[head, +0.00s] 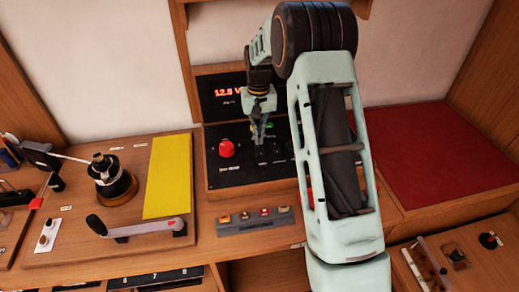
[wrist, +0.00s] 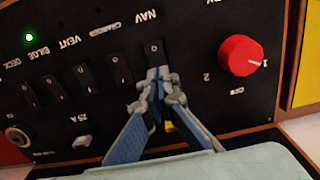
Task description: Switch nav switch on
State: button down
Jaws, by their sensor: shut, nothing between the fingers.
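The nav switch (wrist: 153,51) is a black rocker in the wrist view, where the panel appears upside down. It is the rocker under the NAV label, nearest the red knob (wrist: 240,56). My gripper (wrist: 158,77) is shut and empty, its fingertips at the lower end of this rocker in the picture. They hide that end, and I cannot tell whether they touch it. A small mark shows on the uncovered end. In the head view, my gripper (head: 258,138) is in front of the black switch panel (head: 230,174), right of the red knob.
Several other rockers, such as the neighbouring one (wrist: 119,67), line up beside nav. A green light (wrist: 29,37) glows near the far labels. Left of the panel are a yellow sheet (head: 167,177) and a winch (head: 113,178). A grey button strip (head: 254,220) lies in front.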

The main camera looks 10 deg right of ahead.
aim_at(259, 146)
jog(key=shift+f+b, duration=0.65)
jog(key=shift+f, duration=0.45)
dwell(0.9)
jog(key=shift+r+p, duration=2.15)
jog(key=shift+r, duration=1.4)
